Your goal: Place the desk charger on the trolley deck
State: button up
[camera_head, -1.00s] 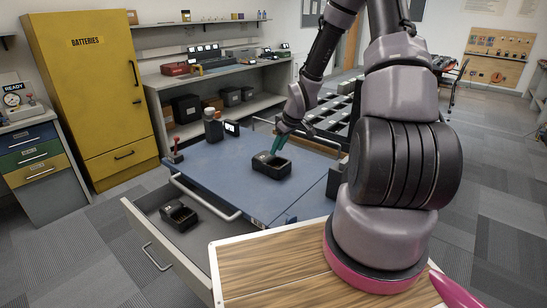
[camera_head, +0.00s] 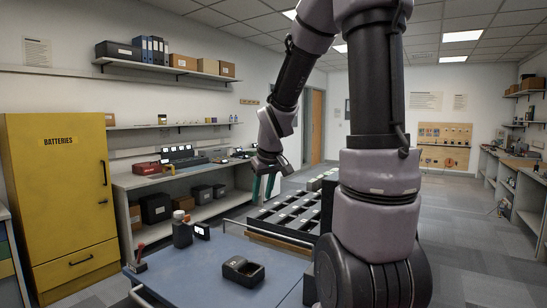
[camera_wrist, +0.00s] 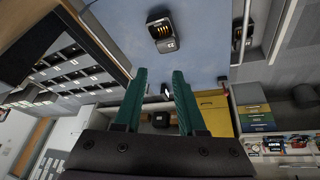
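The desk charger, a black box with an open pocket (camera_head: 243,270), stands on the blue trolley deck (camera_head: 190,287). In the wrist view the charger (camera_wrist: 162,34) rests on the blue deck with nothing touching it. A second black charger-like unit (camera_wrist: 242,35) lies in the grey open drawer beside the deck; the head view does not show it now. My gripper (camera_head: 262,196), with green fingers, is raised well above the deck, clear of the charger. In the wrist view my gripper (camera_wrist: 160,74) has its fingers apart with nothing held between them.
A dark bottle (camera_head: 182,232) and a small display (camera_head: 202,231) stand at the deck's far edge, with a red-handled item (camera_head: 137,259) to the left. A tray rack with several slots (camera_head: 290,216) is behind the deck. A yellow battery cabinet (camera_head: 62,190) stands at left.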

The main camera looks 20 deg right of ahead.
jog(key=s+a+r+m+t+y, duration=0.1)
jog(key=s+a+r+m, duration=0.1)
jog(key=s+r, duration=0.4)
jog(key=s+a+r+m+t+y, duration=0.1)
jog(key=s+a+r+m, duration=0.1)
jog(key=s+r, duration=0.5)
jog(key=s+m, duration=0.1)
jog(key=s, duration=0.4)
jog(key=shift+r+m, duration=0.25)
jog(key=shift+m, duration=0.15)
jog(key=shift+w, duration=0.1)
